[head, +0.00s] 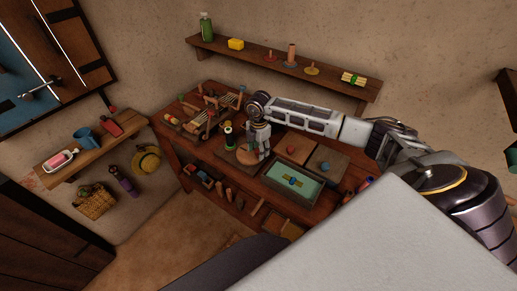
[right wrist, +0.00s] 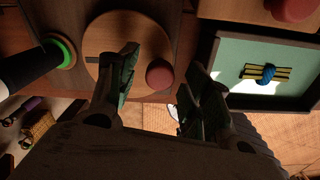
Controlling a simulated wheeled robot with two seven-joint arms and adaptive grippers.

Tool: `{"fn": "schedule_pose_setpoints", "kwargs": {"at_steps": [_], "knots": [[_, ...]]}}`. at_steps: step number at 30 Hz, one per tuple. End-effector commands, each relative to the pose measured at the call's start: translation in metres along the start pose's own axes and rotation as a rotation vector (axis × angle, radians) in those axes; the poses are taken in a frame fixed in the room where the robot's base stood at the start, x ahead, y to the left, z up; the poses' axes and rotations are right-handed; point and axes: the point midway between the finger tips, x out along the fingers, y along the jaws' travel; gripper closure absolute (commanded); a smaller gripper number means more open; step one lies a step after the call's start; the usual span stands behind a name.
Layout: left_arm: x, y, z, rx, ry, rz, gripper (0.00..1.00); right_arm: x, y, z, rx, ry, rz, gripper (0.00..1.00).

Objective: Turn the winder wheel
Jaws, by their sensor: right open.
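The winder wheel is a round, light wooden disc (right wrist: 122,38) with a red knob (right wrist: 160,74) near its edge, flat on a wooden board. It also shows in the head view (head: 246,156), partly hidden by my right gripper. My right gripper (head: 262,157) points down over the wheel's right side. In the right wrist view its open fingers (right wrist: 162,66) stand on either side of the red knob, with gaps between; whether they reach down to its height I cannot tell. My left gripper is not in view.
A spool with a green rim (head: 228,135) stands left of the wheel. A tray with a pale green inside (head: 270,181) lies to the right, holding a blue-tied bundle. A small wooden frame (head: 212,108) stands at the workbench's left. A shelf (head: 330,79) hangs above the bench.

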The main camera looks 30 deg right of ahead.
Motion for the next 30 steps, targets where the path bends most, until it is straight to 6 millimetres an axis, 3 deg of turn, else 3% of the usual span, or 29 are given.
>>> {"fn": "schedule_pose_setpoints", "kwargs": {"at_steps": [4, 15, 30], "knots": [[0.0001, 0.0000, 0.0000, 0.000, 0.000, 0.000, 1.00, 0.0001, 0.0000, -0.0001, 0.000, 0.000, 0.000, 0.51], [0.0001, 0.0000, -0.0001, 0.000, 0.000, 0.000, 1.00, -0.0002, 0.0000, 0.0001, 0.000, 0.000, 0.000, 0.97], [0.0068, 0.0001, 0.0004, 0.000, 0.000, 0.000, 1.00, 0.0006, 0.0011, 0.0041, -0.078, -0.001, 0.001, 0.97]]}}
